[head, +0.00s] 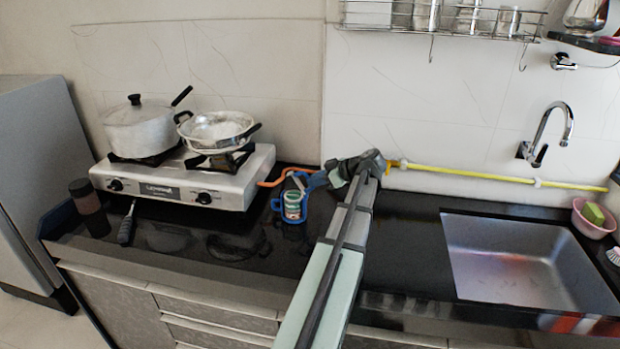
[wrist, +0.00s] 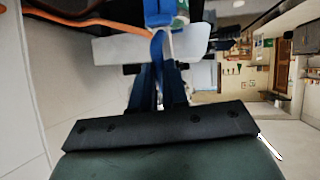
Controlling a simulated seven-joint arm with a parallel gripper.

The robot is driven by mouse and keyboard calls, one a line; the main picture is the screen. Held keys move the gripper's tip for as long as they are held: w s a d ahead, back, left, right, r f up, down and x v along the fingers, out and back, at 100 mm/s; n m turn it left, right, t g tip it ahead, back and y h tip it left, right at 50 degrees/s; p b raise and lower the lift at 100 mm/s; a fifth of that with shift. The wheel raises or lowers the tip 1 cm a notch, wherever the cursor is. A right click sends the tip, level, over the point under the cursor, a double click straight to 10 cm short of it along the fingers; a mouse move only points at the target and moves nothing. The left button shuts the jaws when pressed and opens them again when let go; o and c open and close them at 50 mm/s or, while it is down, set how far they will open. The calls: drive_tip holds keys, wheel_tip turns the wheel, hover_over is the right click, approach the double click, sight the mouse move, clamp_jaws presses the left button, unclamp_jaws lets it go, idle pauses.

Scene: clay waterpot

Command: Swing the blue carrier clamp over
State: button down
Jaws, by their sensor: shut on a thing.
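The blue carrier clamp (head: 276,204) is at the middle of the dark counter, right of the stove, around a small can-like thing (head: 292,207) with a white, green and red label. My gripper (head: 306,184) reaches in from the right and is shut on the clamp's blue part. In the wrist view, the blue clamp (wrist: 158,45) runs up from between my fingertips (wrist: 158,65), and a bit of the label shows at the top. My fingers partly hide the clamp, and I cannot tell whether its base touches the counter.
An orange hose (head: 271,183) lies just behind the clamp. The white stove (head: 180,185) with a pot (head: 140,130) and a pan (head: 216,126) stands to the left. A sink (head: 530,262) is at the right. The counter in front of the clamp is clear.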

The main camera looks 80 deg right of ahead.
drive_tip(key=shift+s+f+m+t+h, duration=0.25)
drive_tip(key=shift+s+f+t, duration=0.4)
drive_tip(key=shift+t, duration=0.65)
drive_tip(key=shift+s+f+m+t+h, duration=0.2)
drive_tip(key=shift+s+f+t, duration=0.45)
drive_tip(key=shift+t, duration=0.65)
drive_tip(key=shift+s+f+m+t+h, duration=0.2)
drive_tip(key=shift+s+f+t, duration=0.4)
drive_tip(key=shift+t, duration=0.7)
drive_tip(key=shift+f, duration=0.1)
drive_tip(key=c, duration=1.1)
unclamp_jaws()
drive_tip(key=shift+r, duration=5.05)
drive_tip(key=shift+w, duration=0.1)
